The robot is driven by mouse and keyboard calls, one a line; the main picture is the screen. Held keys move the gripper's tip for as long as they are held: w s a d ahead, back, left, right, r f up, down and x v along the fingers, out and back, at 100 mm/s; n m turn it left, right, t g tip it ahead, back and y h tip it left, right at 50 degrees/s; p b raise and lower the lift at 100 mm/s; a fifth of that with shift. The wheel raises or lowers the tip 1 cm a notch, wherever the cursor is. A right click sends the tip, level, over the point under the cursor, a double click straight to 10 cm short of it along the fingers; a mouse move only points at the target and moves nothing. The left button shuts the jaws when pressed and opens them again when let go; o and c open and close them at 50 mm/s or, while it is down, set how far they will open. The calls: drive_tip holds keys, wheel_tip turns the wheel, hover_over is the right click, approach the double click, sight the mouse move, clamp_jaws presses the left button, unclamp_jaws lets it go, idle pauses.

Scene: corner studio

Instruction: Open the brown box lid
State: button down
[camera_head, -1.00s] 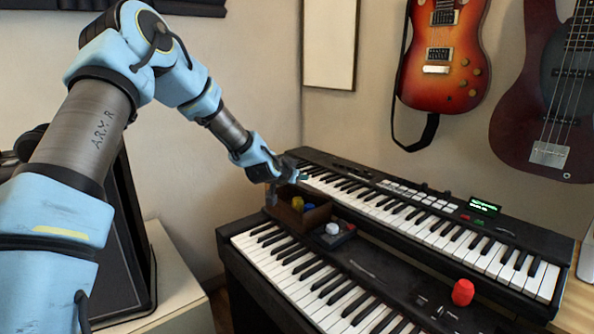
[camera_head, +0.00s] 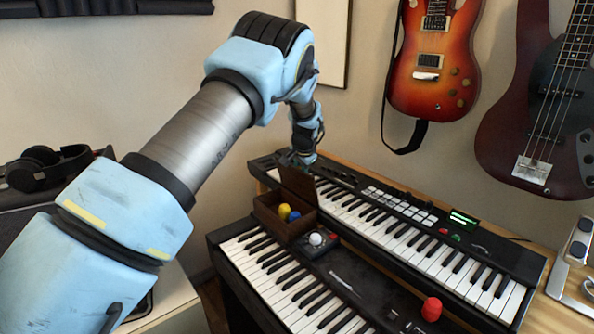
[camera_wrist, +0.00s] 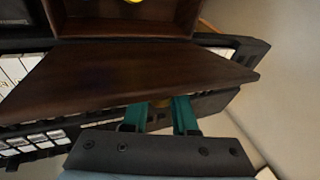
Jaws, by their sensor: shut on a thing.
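The brown box (camera_head: 271,209) sits open on the lower keyboard's back left part. Its lid (camera_head: 298,183) stands raised at the box's far right side. A yellow and a blue thing show inside the box. In the wrist view the lid (camera_wrist: 130,75) is a wide dark board, with the box (camera_wrist: 120,28) behind it. My gripper (camera_head: 297,160) is at the lid's top edge. In the wrist view its teal fingers (camera_wrist: 160,117) are shut on the lid's edge area, with a small yellowish part between them. The exact contact is partly hidden.
A small dark device with a white knob (camera_head: 316,239) stands beside the box. The upper keyboard (camera_head: 420,225) is close behind, and a red object (camera_head: 432,309) is on the lower keyboard (camera_head: 290,275). Guitars (camera_head: 436,60) hang on the wall.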

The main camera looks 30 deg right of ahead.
drive_tip(key=shift+d+f+y, duration=0.1)
drive_tip(key=shift+d+y, duration=0.2)
drive_tip(key=shift+y, duration=0.1)
drive_tip(key=shift+f, duration=0.1)
drive_tip(key=c, duration=0.7)
unclamp_jaws()
drive_tip(key=b+v, duration=0.3)
drive_tip(key=v, duration=0.7)
drive_tip(key=shift+r, duration=0.45)
drive_tip(key=shift+d, duration=0.1)
